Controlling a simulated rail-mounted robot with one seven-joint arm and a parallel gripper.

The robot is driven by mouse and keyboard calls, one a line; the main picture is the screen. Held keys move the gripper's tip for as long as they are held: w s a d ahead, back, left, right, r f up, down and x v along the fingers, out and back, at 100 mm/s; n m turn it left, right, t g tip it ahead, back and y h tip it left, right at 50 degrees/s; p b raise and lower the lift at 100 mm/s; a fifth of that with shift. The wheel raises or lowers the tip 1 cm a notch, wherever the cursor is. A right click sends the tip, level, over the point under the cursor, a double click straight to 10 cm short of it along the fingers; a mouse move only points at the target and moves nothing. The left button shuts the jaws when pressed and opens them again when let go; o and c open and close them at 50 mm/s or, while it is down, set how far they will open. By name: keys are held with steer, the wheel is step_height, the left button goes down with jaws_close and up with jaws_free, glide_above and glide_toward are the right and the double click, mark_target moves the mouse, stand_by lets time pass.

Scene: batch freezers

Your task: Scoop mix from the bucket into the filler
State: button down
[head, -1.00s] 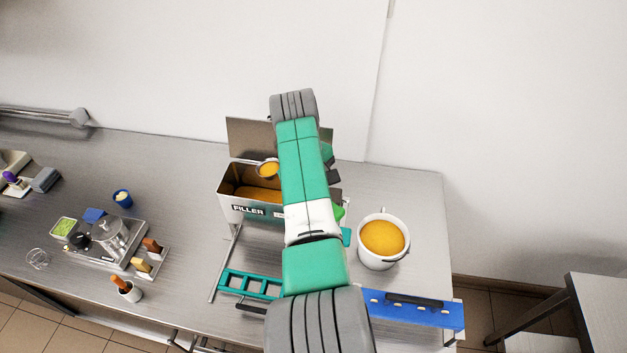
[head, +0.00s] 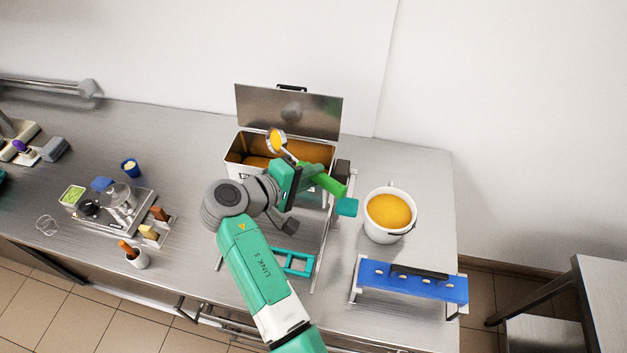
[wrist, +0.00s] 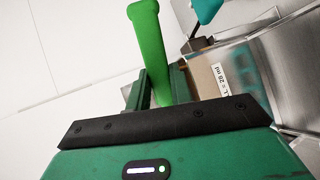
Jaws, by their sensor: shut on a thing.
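The scoop has a green handle (head: 331,186) and a metal bowl (head: 277,140) with orange mix showing in it. My gripper (head: 298,184) is shut on the handle; the wrist view shows the handle (wrist: 150,55) between the jaws. The bowl is up over the left part of the filler and looks tilted. The filler (head: 233,165) is a metal box with its lid (head: 290,110) standing open and orange mix inside. My gripper hides part of its front. The white bucket (head: 376,234) stands to the right, holding orange mix.
A blue rack (head: 412,286) stands in front of the bucket. A teal frame (head: 293,262) lies before the filler. A tray of small items (head: 115,207) and a blue cup (head: 130,168) stand to the left.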

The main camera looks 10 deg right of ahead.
steer(key=shift+a+f+t+h+b, duration=0.1)
steer(key=shift+f+t+h+b, duration=0.5)
steer(key=shift+b, duration=0.55)
steer(key=shift+r+h, duration=0.2)
steer(key=shift+h, duration=0.1)
steer(key=shift+r+b, duration=0.1)
steer(key=shift+b, duration=0.2)
